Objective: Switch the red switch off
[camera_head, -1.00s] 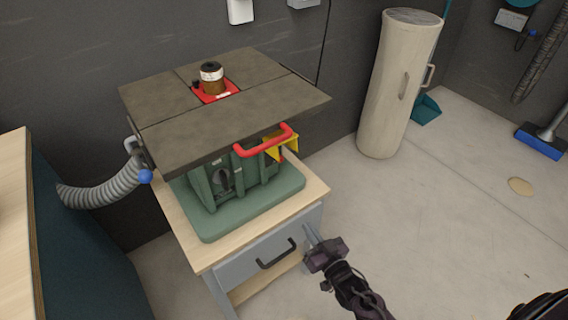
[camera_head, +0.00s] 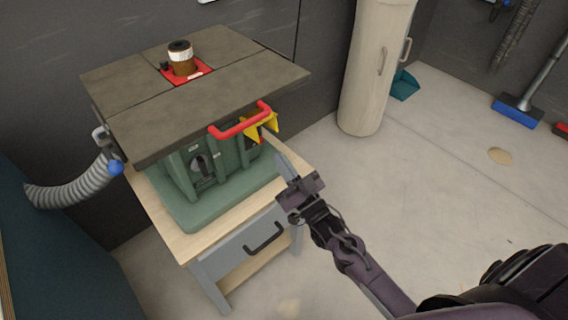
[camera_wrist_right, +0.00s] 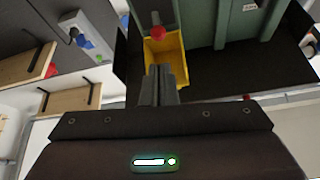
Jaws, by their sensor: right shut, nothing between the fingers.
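The router table (camera_head: 215,95) has a green base (camera_head: 205,185) under its dark top. On the side of the base near my gripper is a yellow housing (camera_head: 267,124) with a little red showing, below a red bar handle (camera_head: 240,122). In the right wrist view a round red part (camera_wrist_right: 159,34) sits by the yellow housing (camera_wrist_right: 165,52); I cannot tell if it is the switch itself or its position. My right gripper (camera_head: 284,163) is shut and empty, in front of and below the yellow housing, apart from it. Its closed fingers (camera_wrist_right: 160,85) point toward it. My left gripper is not in view.
The machine stands on a wooden stand with a grey drawer (camera_head: 240,250). A grey hose (camera_head: 70,188) is at left. A beige cylinder (camera_head: 375,65) stands behind at right. The floor (camera_head: 450,150) to the right is mostly clear.

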